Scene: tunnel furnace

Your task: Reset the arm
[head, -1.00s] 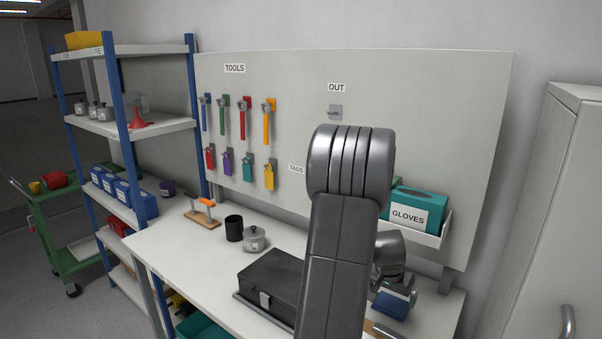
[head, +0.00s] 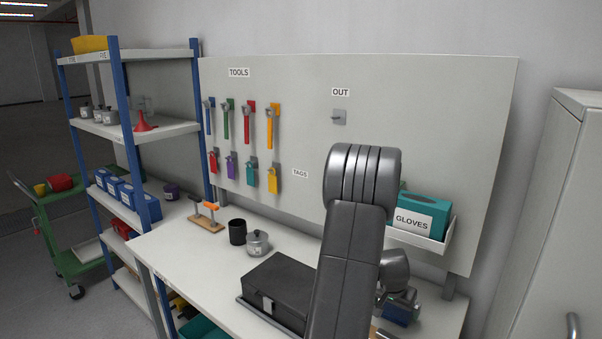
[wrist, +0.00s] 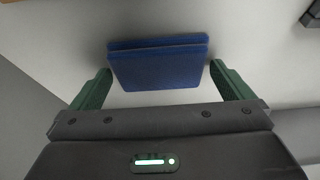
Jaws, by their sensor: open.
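My gripper (wrist: 160,68) shows in the wrist view with its two green fingers spread apart. A blue, layered block (wrist: 158,70) lies between and just beyond the fingertips, with a gap showing on each side near the tips. The wrist view does not show how far below the fingers it is. In the head view my arm rises in front of the bench and bends down behind itself. A blue item (head: 402,309) shows beside its far end on the bench's right part. The fingers are hidden in the head view.
The white bench (head: 190,262) carries a black case (head: 280,285), a lidded metal pot (head: 257,243), a black cup (head: 237,232) and a wooden stand (head: 207,222). Behind are a tool board (head: 430,110) and a glove box (head: 415,215). A cabinet (head: 555,200) stands right, shelves (head: 170,130) left.

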